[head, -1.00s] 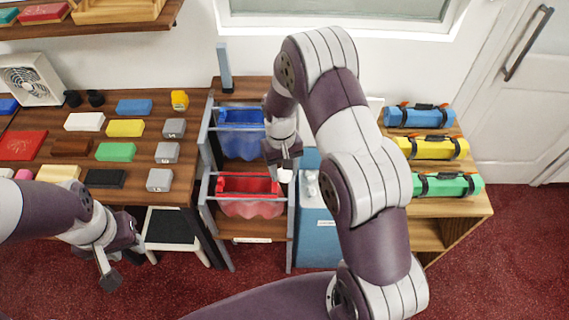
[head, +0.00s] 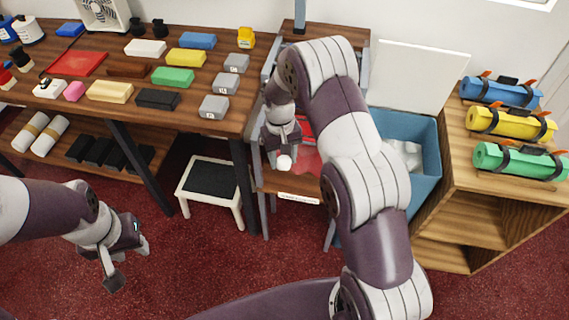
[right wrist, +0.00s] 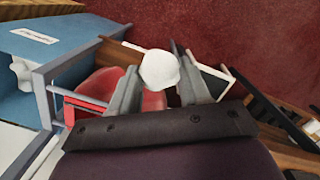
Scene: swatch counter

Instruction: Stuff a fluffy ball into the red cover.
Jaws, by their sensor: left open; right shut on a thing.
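My right gripper (head: 283,156) is shut on a white fluffy ball (head: 284,163). The ball also shows between its fingers in the right wrist view (right wrist: 160,69). The red cover (head: 306,160) hangs in a grey frame and is largely hidden behind my right arm and gripper. In the right wrist view the red cover (right wrist: 98,86) lies beyond the gripper, and the ball overlaps its edge in the picture. I cannot tell how high the ball is above it. My left gripper (head: 128,266) is open and empty over the red carpet at the lower left.
A blue bin (head: 425,160) with white stuffing and a raised white lid (head: 420,72) stands right of the frame. Shelves with coloured rolls (head: 500,92) are further right. A table of coloured blocks (head: 110,75) and a small stool (head: 210,185) are left.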

